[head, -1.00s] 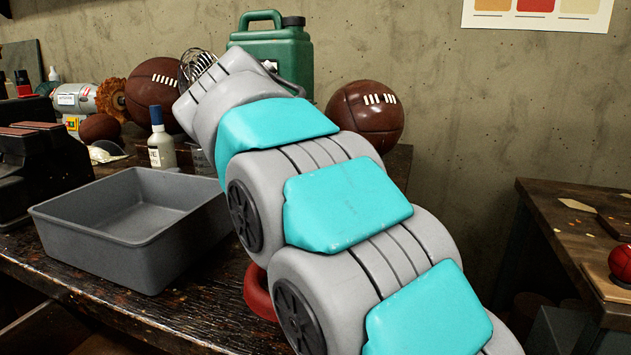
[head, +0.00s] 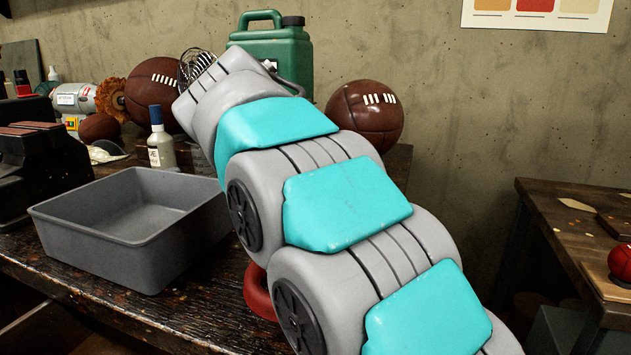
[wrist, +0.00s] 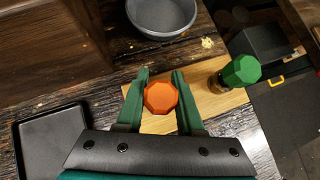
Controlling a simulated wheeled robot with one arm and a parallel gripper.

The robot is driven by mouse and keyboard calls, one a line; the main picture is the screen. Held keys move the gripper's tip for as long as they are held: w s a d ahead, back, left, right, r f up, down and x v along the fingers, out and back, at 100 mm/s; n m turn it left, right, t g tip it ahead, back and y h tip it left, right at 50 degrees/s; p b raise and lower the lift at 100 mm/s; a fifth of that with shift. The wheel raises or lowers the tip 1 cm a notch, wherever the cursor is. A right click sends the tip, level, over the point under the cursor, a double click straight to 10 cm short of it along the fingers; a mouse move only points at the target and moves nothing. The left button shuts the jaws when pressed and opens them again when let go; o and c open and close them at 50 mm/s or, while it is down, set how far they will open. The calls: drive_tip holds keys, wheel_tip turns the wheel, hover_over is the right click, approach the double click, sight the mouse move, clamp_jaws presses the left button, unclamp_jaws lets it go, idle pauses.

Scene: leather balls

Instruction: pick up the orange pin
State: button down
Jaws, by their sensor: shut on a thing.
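In the wrist view the orange pin (wrist: 160,98) shows as a faceted orange top seen from above. My gripper (wrist: 160,76) has its two green fingers on either side of the pin, shut on it. The pin is over a light wooden board (wrist: 208,104); its lower part is hidden, so I cannot tell whether it touches the board. In the head view my own arm hides the gripper and the pin.
A green-topped object (wrist: 240,71) stands close right of my gripper. A grey bowl (wrist: 160,20) lies ahead and a dark tray (wrist: 50,145) at left. The head view shows a grey bin (head: 130,220), brown balls (head: 365,117) and a green canister (head: 285,45).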

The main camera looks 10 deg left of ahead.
drive_tip(key=shift+r, duration=0.1)
drive_tip(key=shift+r, duration=1.65)
drive_tip(key=shift+s+a+r, duration=0.1)
drive_tip(key=shift+s, duration=0.1)
drive_tip(key=s+a, duration=0.2)
drive_tip(key=s, duration=0.5)
drive_tip(key=s+a+r, duration=0.1)
drive_tip(key=s+a, duration=0.2)
drive_tip(key=s, duration=0.4)
drive_tip(key=shift+s+r, duration=0.3)
drive_tip(key=shift+s, duration=0.05)
drive_tip(key=shift+f, duration=0.1)
